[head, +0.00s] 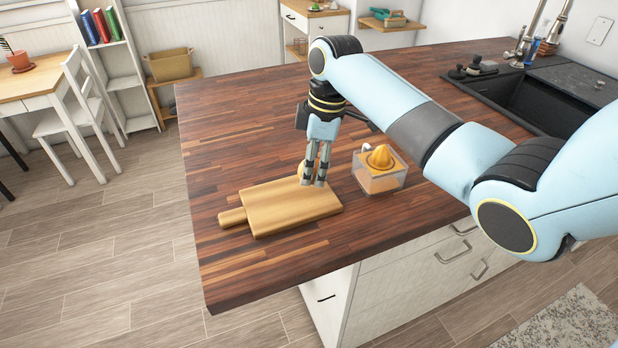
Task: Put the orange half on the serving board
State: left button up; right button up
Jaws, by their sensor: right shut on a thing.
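The serving board (290,208) is a pale wooden board lying flat on the dark wood counter, its handle toward the left. My right gripper (315,182) points down at the board's far right edge. It is shut on the orange half (302,171), which shows as a small orange-yellow patch behind the fingers. The fingers hide most of it, and I cannot tell whether it touches the board. My left gripper is not in view.
A clear box-shaped juicer (380,182) with an orange top stands just right of my right gripper. A black sink (545,100) is at the far right of the counter (235,130). The counter left of and behind the board is clear.

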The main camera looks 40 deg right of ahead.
aim_at(308, 192)
jog(key=shift+w+a+f, duration=0.15)
jog(key=shift+a+f, duration=0.15)
jog(key=shift+f, duration=0.25)
notch_tip(308, 192, down, 3)
jog(key=shift+f+p, duration=0.1)
jog(key=shift+p, duration=0.25)
jog(key=shift+f, duration=0.1)
jog(key=shift+f, duration=0.1)
jog(key=o, duration=1.1)
jog(key=r, duration=0.4)
jog(key=d+r, duration=0.1)
jog(key=r, duration=0.3)
jog(key=s+r, duration=0.1)
jog(key=r, duration=0.3)
jog(key=shift+d+r+b, duration=0.1)
jog(key=shift+d+b, duration=0.1)
jog(key=shift+b, duration=0.1)
jog(key=shift+s, duration=0.1)
